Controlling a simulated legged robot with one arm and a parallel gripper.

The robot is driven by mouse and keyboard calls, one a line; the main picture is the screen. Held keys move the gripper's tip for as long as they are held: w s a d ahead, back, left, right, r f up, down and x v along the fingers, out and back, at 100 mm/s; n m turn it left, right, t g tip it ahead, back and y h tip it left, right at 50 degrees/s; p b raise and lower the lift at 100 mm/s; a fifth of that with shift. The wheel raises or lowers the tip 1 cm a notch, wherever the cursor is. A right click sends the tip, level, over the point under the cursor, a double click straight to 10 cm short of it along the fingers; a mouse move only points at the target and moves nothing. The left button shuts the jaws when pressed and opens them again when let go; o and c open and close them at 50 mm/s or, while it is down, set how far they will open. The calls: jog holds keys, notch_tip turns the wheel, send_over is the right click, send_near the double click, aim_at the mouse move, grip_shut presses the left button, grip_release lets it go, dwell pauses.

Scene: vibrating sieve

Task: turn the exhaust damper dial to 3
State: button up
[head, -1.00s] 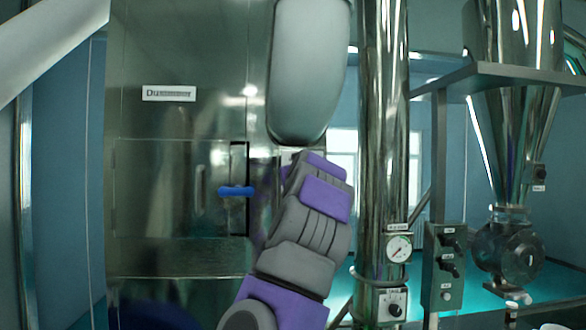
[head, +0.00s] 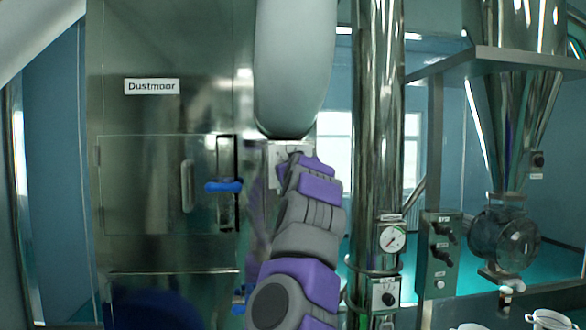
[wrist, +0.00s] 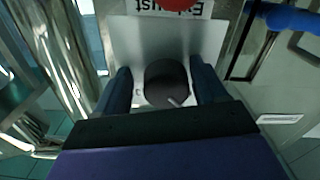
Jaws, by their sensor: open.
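The exhaust damper dial (wrist: 166,80) is a round black knob with a white pointer mark, on a pale plate (wrist: 150,38) with an upside-down "Exhaust" label (wrist: 172,7). My gripper (wrist: 163,76) is open in the wrist view, one dark finger on each side of the knob. I cannot tell whether the fingers touch it. The pointer mark shows on the knob's edge nearest the palm. The scale numbers are mostly hidden or too small to read. In the head view my arm covers the dial, and only part of a pale plate (head: 288,150) shows.
To the right stand a shiny pipe with a gauge (head: 391,238) and another black knob (head: 388,298), a switch box (head: 441,250) and a hopper (head: 515,140).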

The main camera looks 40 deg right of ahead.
jog(key=shift+d, duration=0.1)
jog(key=shift+c, duration=1.4)
jog(key=shift+w+a, duration=0.15)
jog(key=shift+a, duration=0.35)
jog(key=c, duration=0.3)
jog(key=shift+d, duration=0.1)
jog(key=c, duration=0.5)
